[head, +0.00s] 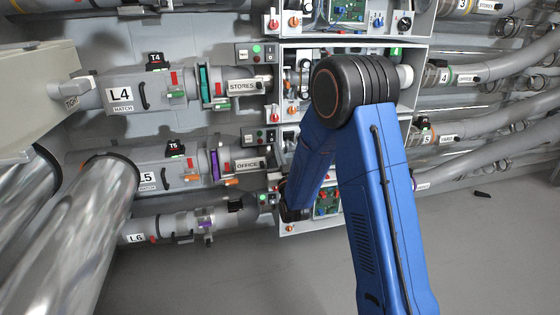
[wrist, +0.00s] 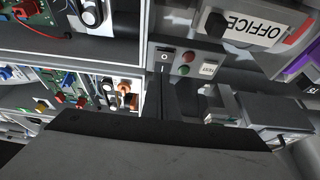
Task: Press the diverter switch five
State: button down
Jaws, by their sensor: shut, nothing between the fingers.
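The small grey control box of line five (head: 259,139) sits beside the OFFICE label, right of the tube marked L5. I cannot tell which of these is the diverter switch. A dark body of my gripper (wrist: 150,150) fills the bottom of the wrist view.
The OFFICE label (wrist: 250,27) and a purple ring (head: 214,164) lie beside the box. The STORES box (head: 257,53) is above, and the L6 tube (head: 170,226) below. Open bays with circuit boards (head: 327,204) stand right.

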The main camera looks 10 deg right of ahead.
aim_at(273, 134)
jog(key=shift+x, duration=2.4)
jog(key=shift+w, duration=0.1)
